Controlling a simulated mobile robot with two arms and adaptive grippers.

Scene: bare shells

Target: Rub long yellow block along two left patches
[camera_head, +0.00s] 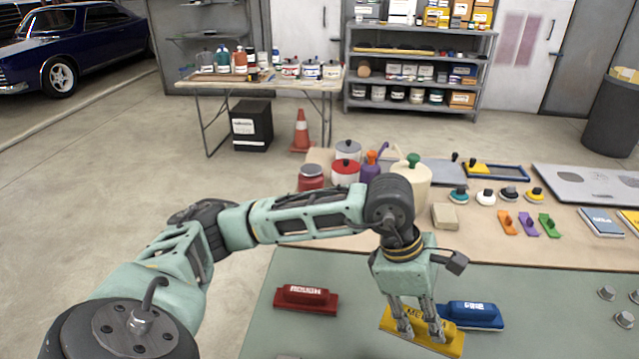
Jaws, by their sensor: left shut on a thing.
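The long yellow block (450,345) is at the bottom centre right, over the grey-green mat (360,265). My left gripper (421,330) comes down on it from above and is shut on its raised grip. I cannot tell whether the block touches the mat. A grey panel (595,197) on the table at the right shows darker rounded patches (570,177). Two pinkish patches (510,40) show on the far white door. I cannot tell which patches the task means. My right gripper is not in view.
A red block (306,298) lies left of the yellow one, and a blue block (472,315) lies close at its right. Cans and jugs (347,172), a beige block (444,217) and several small coloured tools (508,223) stand behind. The mat between red and yellow is clear.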

